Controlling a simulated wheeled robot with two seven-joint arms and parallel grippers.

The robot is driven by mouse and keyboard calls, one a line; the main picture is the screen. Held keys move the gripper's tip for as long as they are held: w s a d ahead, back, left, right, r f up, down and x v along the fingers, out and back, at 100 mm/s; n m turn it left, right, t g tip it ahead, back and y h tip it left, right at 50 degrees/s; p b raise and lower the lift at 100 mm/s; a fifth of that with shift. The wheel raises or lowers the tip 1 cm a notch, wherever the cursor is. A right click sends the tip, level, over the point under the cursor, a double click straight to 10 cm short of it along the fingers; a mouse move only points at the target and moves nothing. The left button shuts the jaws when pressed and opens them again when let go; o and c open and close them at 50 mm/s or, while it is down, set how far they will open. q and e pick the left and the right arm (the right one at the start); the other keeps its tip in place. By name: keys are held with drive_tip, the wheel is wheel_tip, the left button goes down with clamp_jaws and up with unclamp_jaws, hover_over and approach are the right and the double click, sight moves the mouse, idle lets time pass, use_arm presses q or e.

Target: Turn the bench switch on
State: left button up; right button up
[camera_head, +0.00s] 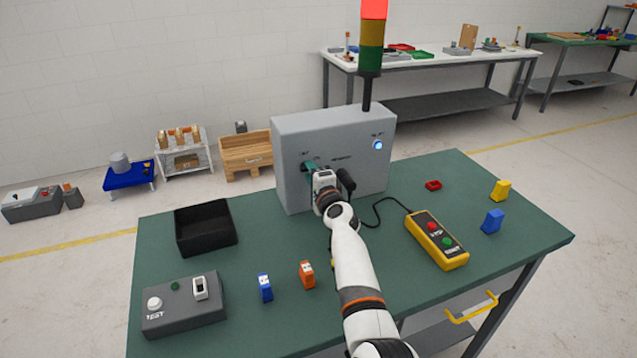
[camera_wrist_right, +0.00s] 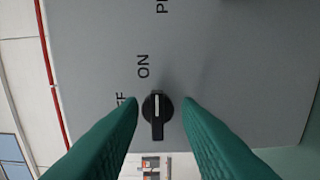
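The bench switch is a black rotary knob (camera_wrist_right: 157,115) on the grey box (camera_head: 290,150). In the right wrist view its white mark points up the picture, towards the side of the ON label (camera_wrist_right: 143,66). The partly covered OFF label (camera_wrist_right: 120,100) lies left of the knob. My right gripper (camera_head: 309,167) is at the box's front face and hides the knob in the head view. In the right wrist view its two green fingers (camera_wrist_right: 161,101) are apart, one on each side of the knob, with gaps visible. My left gripper is not in view.
The signal tower (camera_head: 371,40) behind the box shows red brightly. A blue-lit button (camera_head: 377,145) is on the box's right. On the green bench (camera_head: 400,180) are a black bin (camera_head: 205,228), a grey test box (camera_head: 184,305), a yellow pendant (camera_head: 437,240) with cable, and small coloured blocks.

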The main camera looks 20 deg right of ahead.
drive_tip(key=s+p, duration=0.5)
drive_tip(key=s, duration=0.6)
drive_tip(key=shift+s+d, duration=0.15)
drive_tip(key=shift+d, duration=0.05)
